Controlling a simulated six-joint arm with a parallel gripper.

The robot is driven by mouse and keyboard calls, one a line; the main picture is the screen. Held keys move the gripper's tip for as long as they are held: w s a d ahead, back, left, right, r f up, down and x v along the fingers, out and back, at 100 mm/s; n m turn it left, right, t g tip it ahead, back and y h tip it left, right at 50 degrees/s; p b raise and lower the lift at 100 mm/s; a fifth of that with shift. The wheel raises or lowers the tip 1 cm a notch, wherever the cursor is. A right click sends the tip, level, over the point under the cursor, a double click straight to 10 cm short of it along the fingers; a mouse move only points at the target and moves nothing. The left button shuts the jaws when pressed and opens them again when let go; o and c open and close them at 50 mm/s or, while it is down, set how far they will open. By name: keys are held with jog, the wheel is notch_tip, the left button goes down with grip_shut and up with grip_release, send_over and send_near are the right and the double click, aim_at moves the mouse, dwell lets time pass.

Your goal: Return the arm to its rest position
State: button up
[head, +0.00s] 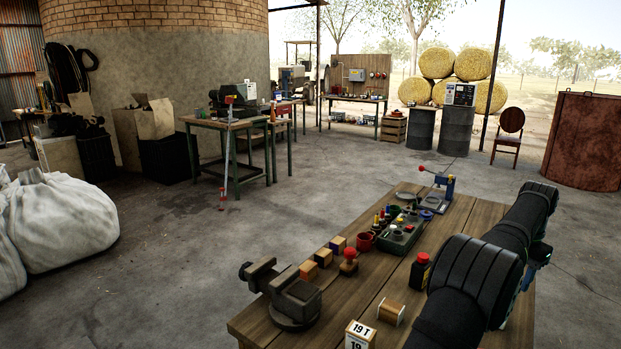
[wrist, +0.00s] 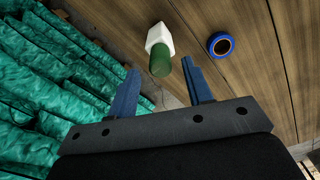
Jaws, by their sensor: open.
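My gripper (wrist: 165,90) is in the wrist view with its two blue fingers apart and nothing between them. Ahead of the fingertips is a green-and-white object (wrist: 160,58), apart from the fingers as far as I can tell. A blue ring-shaped roll (wrist: 220,44) lies on the wooden tabletop (wrist: 250,85) to its right.
Green ridged material (wrist: 60,80) lies left in the wrist view.

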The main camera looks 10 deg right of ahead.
notch_tip(320, 180, up, 8)
notch_tip(320, 180, down, 13)
jog(key=shift+r, duration=0.2)
jog(key=r, duration=0.5)
jog(key=shift+s+d+r, duration=0.1)
jog(key=shift+s, duration=0.25)
jog(key=s+r, duration=0.7)
jog(key=s, duration=0.4)
jog(key=s+a+f, duration=0.2)
jog(key=a+f, duration=0.1)
jog(key=a, duration=0.7)
jog(key=s+a+f, duration=0.3)
jog(key=a, duration=0.7)
jog(key=s+a+f+m, duration=0.1)
jog(key=s+a+f, duration=0.2)
jog(key=a, duration=0.7)
jog(key=shift+s+f, duration=0.2)
jog(key=shift+s, duration=0.05)
